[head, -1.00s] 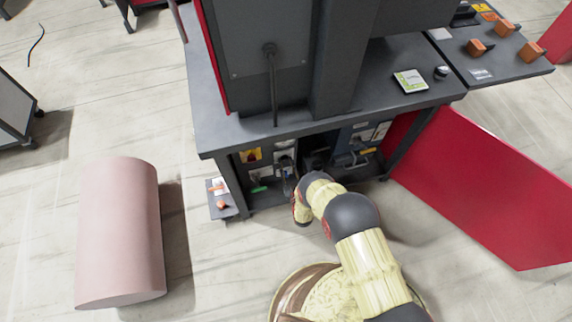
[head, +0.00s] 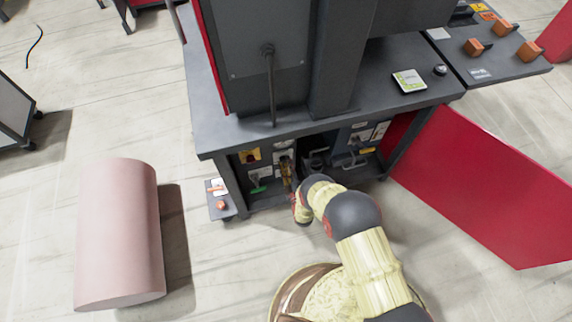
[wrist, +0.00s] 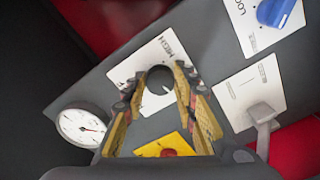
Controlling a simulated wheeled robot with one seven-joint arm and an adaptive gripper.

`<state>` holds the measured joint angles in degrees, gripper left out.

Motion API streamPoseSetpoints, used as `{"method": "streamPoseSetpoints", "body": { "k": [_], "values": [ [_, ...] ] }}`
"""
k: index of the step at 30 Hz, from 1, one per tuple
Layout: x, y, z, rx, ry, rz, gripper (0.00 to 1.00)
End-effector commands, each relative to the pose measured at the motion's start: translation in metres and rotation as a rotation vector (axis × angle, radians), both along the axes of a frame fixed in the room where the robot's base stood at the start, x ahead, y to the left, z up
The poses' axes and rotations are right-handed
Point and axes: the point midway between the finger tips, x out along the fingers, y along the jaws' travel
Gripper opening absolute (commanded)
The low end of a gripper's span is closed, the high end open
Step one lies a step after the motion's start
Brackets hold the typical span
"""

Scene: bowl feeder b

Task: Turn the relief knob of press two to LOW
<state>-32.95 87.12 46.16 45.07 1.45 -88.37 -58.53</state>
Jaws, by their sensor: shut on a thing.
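The relief knob (wrist: 159,74) is a dark round knob on a white label plate (wrist: 130,72) in the wrist view. The plate's printing is turned and only partly readable; I cannot tell the knob's pointed setting. My gripper (wrist: 157,84) is shut on the knob, with one yellow-and-black finger on each side of it. The fingers hide parts of the plate. In the head view my gripper (head: 287,172) reaches into the opening under the dark press table (head: 300,130), at its left part. The knob cannot be made out there.
In the wrist view a round gauge (wrist: 82,127) sits left, a yellow plate (wrist: 150,148) with a red button below, a grey lever (wrist: 262,113) right and a blue knob (wrist: 275,12) upper right. A red panel (head: 480,190) and pink cylinder (head: 118,235) flank my arm.

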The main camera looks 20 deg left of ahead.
Motion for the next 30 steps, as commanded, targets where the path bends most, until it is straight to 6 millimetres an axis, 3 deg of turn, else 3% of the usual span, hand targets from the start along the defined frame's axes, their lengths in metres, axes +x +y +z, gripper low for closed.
{"method": "streamPoseSetpoints", "body": {
  "k": [15, 30],
  "values": [
    [-0.0007, -0.0008, 0.0003, -0.361, -0.217, 0.001, 0.03],
    [-0.0009, -0.0008, 0.0007, -0.483, -0.291, 0.002, 0.03]
  ]
}}
